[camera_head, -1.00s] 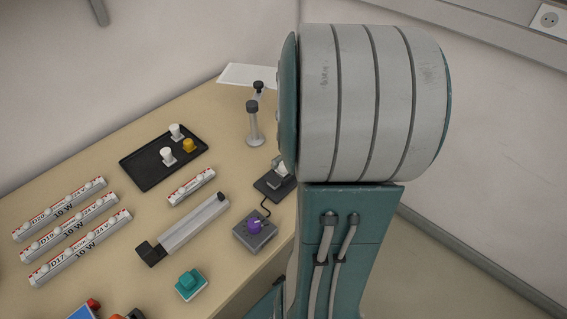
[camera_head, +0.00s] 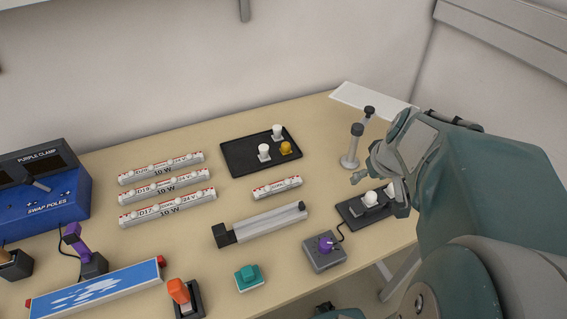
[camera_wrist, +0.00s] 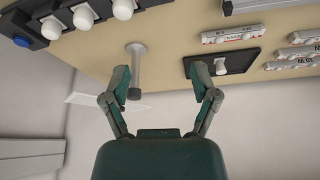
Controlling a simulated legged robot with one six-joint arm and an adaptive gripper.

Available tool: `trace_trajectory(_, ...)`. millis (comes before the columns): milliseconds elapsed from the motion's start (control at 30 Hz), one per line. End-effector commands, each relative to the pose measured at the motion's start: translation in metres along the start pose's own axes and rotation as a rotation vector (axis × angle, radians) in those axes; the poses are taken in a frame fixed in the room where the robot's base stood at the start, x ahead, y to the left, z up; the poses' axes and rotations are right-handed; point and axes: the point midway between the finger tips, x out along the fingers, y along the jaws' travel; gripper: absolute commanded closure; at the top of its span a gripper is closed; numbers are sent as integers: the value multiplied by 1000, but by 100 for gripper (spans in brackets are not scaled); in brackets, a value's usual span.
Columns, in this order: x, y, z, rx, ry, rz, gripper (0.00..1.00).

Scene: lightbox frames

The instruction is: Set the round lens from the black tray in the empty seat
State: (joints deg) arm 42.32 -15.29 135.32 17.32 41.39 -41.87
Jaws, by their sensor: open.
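The black tray (camera_head: 232,160) lies mid-table in the head view, holding two white lenses (camera_head: 277,132) (camera_head: 264,152) and an amber one (camera_head: 286,149). In the wrist view the black tray (camera_wrist: 246,58) shows at the right with a white lens (camera_wrist: 222,68). My gripper (camera_wrist: 160,88) is open and empty, its fingers apart with the tray beyond the right finger. In the head view my arm reaches in from the right, near the grey stand. Three light bars (camera_head: 165,188) and a short bar (camera_head: 277,188) carry white domes. I cannot make out an empty seat.
A grey stand with black cap (camera_head: 350,155) stands right of the tray. A grey clamp (camera_head: 265,225), purple-knob box (camera_head: 324,250) and teal button (camera_head: 249,277) lie in front. A blue box (camera_head: 45,205) is at the left. A dark strip with bulbs (camera_wrist: 65,28) shows upper left in the wrist view.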

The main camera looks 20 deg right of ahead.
Motion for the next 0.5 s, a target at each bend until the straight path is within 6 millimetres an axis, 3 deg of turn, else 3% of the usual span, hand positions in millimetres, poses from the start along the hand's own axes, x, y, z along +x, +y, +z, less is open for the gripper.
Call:
trace_trajectory(33,-8,-23,-3,-34,8,-10,23)
trace_trajectory(300,-48,-123,11,-133,41,-48,23)
trace_trajectory(500,-76,-170,38,-178,78,-77,23)
